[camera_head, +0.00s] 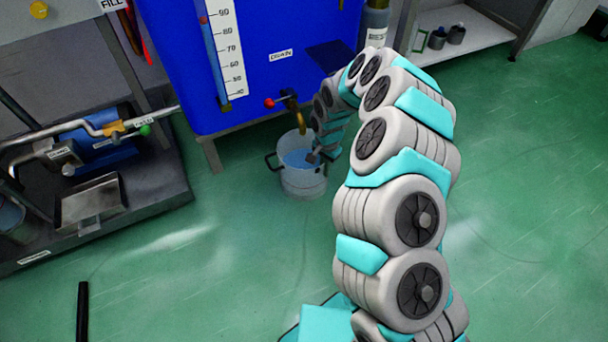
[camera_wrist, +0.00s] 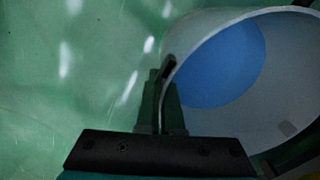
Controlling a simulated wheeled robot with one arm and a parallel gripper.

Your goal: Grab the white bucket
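The white bucket (camera_head: 302,184) stands on the green floor below the tap of the blue tank, with blue liquid inside and a dark handle at its left side. In the wrist view the bucket (camera_wrist: 285,110) fills the right side, its rim curving up and right. My gripper (camera_wrist: 166,92) is at the bucket's near wall, its two dark fingers close together with the thin wall between them. In the head view my gripper (camera_head: 318,154) is at the bucket's right rim, partly hidden by my arm.
The blue tank (camera_head: 270,60) stands behind the bucket, with a red-handled tap (camera_head: 288,100) above it. A metal rack (camera_head: 90,195) with pipes is at the left. A shelf (camera_head: 470,30) is at the upper right. The green floor in front and right is clear.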

